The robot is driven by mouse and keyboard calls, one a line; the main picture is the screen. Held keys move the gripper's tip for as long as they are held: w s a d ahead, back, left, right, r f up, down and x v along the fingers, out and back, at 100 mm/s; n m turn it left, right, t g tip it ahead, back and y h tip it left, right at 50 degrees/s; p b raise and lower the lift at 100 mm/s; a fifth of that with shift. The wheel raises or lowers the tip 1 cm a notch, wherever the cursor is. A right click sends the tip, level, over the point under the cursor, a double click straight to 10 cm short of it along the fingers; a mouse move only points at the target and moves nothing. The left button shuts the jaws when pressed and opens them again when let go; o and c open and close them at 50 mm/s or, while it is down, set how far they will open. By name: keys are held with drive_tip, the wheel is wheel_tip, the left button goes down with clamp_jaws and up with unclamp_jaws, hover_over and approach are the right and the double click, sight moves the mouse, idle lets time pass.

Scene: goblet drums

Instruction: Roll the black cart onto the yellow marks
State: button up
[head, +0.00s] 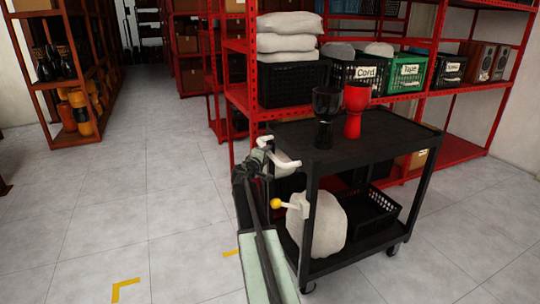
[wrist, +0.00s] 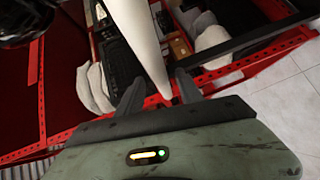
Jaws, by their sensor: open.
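The black cart (head: 370,150) stands right of centre in the head view, in front of red shelving. A black goblet drum (head: 325,118) and a red goblet drum (head: 354,112) stand upright on its top. A white handle (head: 286,161) is at its left end. My gripper (head: 258,156) is at that handle. In the wrist view my gripper's fingers (wrist: 160,86) are apart, with a white bar (wrist: 143,40) showing between them; contact cannot be told. Yellow floor marks show at front left (head: 125,288) and beside my arm (head: 232,253); my arm may hide others.
A white lever with a yellow knob (head: 277,203) is on the cart's near side. The lower shelf carries a pale sack (head: 318,228) and a black crate (head: 370,212). Red shelving (head: 408,97) stands close behind the cart. The tiled floor (head: 130,215) to the left is clear.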

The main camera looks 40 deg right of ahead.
drive_tip(key=x, duration=0.3)
drive_tip(key=shift+w+d, duration=0.1)
drive_tip(key=shift+d, duration=0.05)
clamp_jaws()
idle(1.2)
